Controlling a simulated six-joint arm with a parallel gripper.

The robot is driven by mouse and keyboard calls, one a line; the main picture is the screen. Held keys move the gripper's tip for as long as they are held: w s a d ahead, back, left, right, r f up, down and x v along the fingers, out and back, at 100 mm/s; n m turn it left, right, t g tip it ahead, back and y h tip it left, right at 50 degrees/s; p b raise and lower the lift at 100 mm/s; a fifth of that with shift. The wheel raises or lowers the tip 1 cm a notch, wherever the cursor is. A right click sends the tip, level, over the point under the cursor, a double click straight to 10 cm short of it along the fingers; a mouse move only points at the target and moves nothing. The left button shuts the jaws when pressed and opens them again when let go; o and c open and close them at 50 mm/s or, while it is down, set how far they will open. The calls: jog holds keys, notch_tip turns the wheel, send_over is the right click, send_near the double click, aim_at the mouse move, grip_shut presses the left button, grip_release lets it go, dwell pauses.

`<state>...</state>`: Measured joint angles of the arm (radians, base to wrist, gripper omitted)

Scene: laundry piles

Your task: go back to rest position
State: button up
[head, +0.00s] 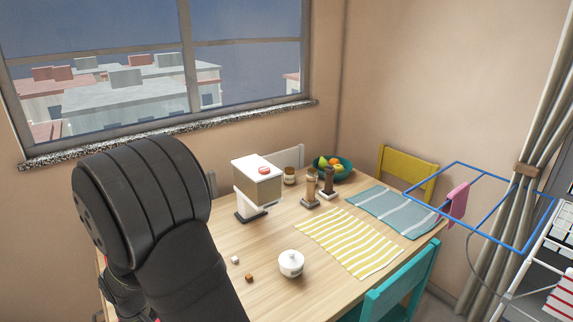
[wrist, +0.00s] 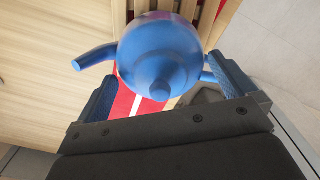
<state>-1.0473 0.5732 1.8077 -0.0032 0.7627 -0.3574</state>
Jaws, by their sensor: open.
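In the wrist view my gripper (wrist: 162,70) is open, with one finger on each side of a blue teapot-like pot (wrist: 160,50). Its rounded lid and knob face the camera, and a spout sticks out to the left. Narrow gaps show between the pot and the fingers; I cannot tell how far below them it sits. In the head view my dark arm fills the lower left. My gripper and the blue pot do not show there.
The wooden table (head: 265,300) holds a white sugar bowl (head: 291,263), a box-shaped machine (head: 257,182), mills, a fruit bowl (head: 345,168) and striped mats (head: 350,245). Teal (head: 405,285) and yellow (head: 408,170) chairs stand around it. A red striped cloth (wrist: 122,100) lies below the pot.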

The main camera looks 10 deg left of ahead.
jog(key=shift+r, duration=1.6)
